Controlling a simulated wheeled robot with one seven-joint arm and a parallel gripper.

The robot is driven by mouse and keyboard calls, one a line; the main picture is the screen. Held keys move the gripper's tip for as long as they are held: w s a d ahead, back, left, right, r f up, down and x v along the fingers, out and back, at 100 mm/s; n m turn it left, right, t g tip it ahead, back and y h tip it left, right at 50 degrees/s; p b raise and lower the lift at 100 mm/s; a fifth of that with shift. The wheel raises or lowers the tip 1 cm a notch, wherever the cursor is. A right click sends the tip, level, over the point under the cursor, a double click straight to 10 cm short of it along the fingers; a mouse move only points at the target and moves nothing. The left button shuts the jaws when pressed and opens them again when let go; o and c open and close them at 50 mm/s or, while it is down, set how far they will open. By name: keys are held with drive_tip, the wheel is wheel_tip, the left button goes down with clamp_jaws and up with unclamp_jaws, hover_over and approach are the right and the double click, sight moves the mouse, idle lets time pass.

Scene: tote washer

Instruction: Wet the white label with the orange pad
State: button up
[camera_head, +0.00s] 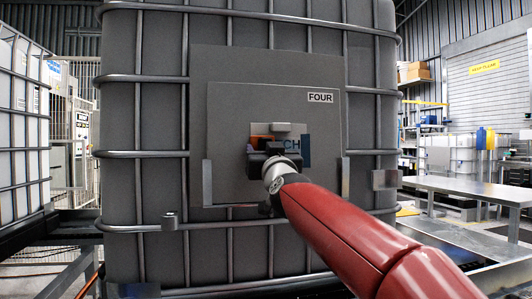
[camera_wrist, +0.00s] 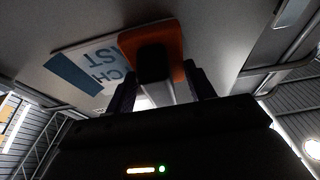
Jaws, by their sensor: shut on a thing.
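The white label (camera_head: 295,146) is on the grey panel on the front of the large grey caged tank. It has a dark blue band at one end and blue letters, partly hidden behind my gripper. In the wrist view the label (camera_wrist: 92,72) shows the letters "CH" and "ST". My gripper (camera_head: 270,148) is in front of the label, shut on the orange pad's dark handle. The orange pad (camera_wrist: 176,38) overlaps one end of the label and faces the panel. I cannot tell whether it touches. In the head view only a sliver of the pad (camera_head: 261,129) shows.
The grey panel (camera_head: 230,110) carries a small "FOUR" plate (camera_head: 320,97) at its upper right. Metal cage bars (camera_head: 240,78) cross the tank around it. Another caged tank (camera_head: 22,130) stands at the left. A metal table (camera_head: 470,188) stands at the right.

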sight(297, 146)
drive_tip(key=shift+w+a, duration=0.1)
drive_tip(key=shift+w, duration=0.1)
drive_tip(key=shift+f, duration=0.1)
drive_tip(key=shift+w+d+b, duration=0.15)
drive_tip(key=shift+d+b, duration=0.5)
drive_tip(key=d+b, duration=0.1)
drive_tip(key=w+d+b, duration=0.1)
drive_tip(key=d, duration=0.1)
drive_tip(key=shift+d+b, duration=0.25)
drive_tip(key=shift+b, duration=0.1)
drive_tip(key=shift+w+d+b, duration=0.2)
drive_tip(key=shift+d+b, duration=0.3)
drive_tip(key=shift+d, duration=0.1)
drive_tip(key=shift+w+d+b, duration=0.15)
drive_tip(key=shift+d+b, duration=0.35)
drive_tip(key=shift+d, duration=0.05)
drive_tip(key=shift+w+d+b, duration=0.2)
drive_tip(key=shift+d+b, duration=0.1)
drive_tip(key=shift+d, duration=0.25)
drive_tip(key=shift+w+d+b, duration=0.15)
drive_tip(key=shift+d+b, duration=0.1)
drive_tip(key=shift+d, duration=0.3)
